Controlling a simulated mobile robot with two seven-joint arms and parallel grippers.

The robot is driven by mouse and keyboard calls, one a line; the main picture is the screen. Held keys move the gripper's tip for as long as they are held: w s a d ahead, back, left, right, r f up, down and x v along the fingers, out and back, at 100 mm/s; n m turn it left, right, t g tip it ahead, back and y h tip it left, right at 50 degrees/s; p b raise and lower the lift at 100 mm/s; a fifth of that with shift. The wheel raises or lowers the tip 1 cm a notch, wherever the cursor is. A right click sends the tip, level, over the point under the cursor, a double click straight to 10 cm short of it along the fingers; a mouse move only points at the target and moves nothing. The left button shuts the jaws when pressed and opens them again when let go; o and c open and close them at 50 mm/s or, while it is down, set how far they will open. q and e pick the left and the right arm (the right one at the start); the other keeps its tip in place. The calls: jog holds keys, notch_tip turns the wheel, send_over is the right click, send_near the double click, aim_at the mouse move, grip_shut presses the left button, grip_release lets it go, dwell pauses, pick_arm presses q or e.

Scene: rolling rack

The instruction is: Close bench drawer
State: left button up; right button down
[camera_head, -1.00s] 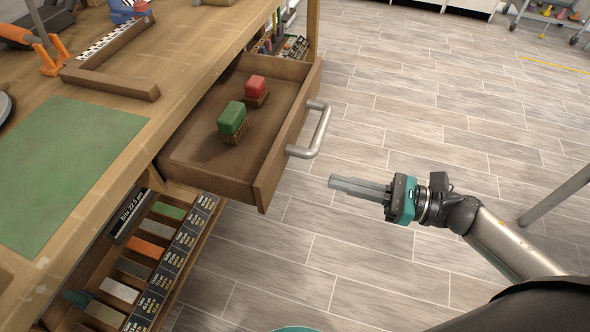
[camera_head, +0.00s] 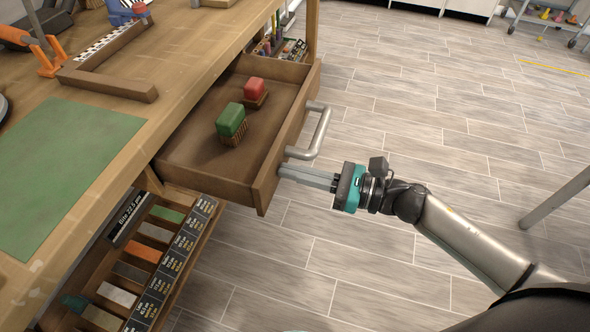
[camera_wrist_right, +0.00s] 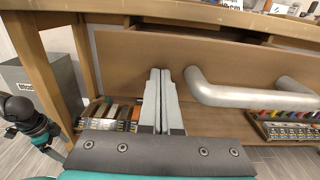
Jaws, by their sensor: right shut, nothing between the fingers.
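The bench drawer (camera_head: 266,183) is pulled out from the wooden bench. Inside it lie a green-topped brush (camera_head: 231,121) and a red-topped brush (camera_head: 254,90). The drawer front (camera_wrist_right: 132,55) and its grey bar handle (camera_wrist_right: 235,95) also show in the right wrist view. My right gripper (camera_head: 281,171) is shut and empty, its fingertips at the drawer front, beside the near end of the handle. In the right wrist view the closed fingers (camera_wrist_right: 160,75) point at the front panel, left of the handle. I cannot tell whether they touch it.
The bench top carries a green mat (camera_head: 62,172) and a wooden frame (camera_head: 115,85). Below the drawer is an open tray of labelled blocks (camera_head: 135,270).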

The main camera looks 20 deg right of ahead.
jog(key=b, duration=0.2)
send_near(205, 159)
jog(key=w+a+r, duration=0.1)
jog(key=a, duration=0.1)
jog(key=w+a+r, duration=0.1)
jog(key=w+a, duration=0.1)
jog(key=a, duration=0.1)
jog(key=w+a+r, duration=0.1)
jog(key=w+a, duration=0.1)
jog(key=shift+a+r, duration=0.2)
jog(key=shift+a, duration=0.15)
jog(key=shift+w+a, duration=0.25)
jog(key=shift+a, duration=0.15)
pick_arm(q)
jog(key=r, duration=0.1)
jog(key=w+d+r, duration=0.2)
jog(key=r, duration=0.1)
pick_arm(e)
jog(key=shift+d, duration=0.15)
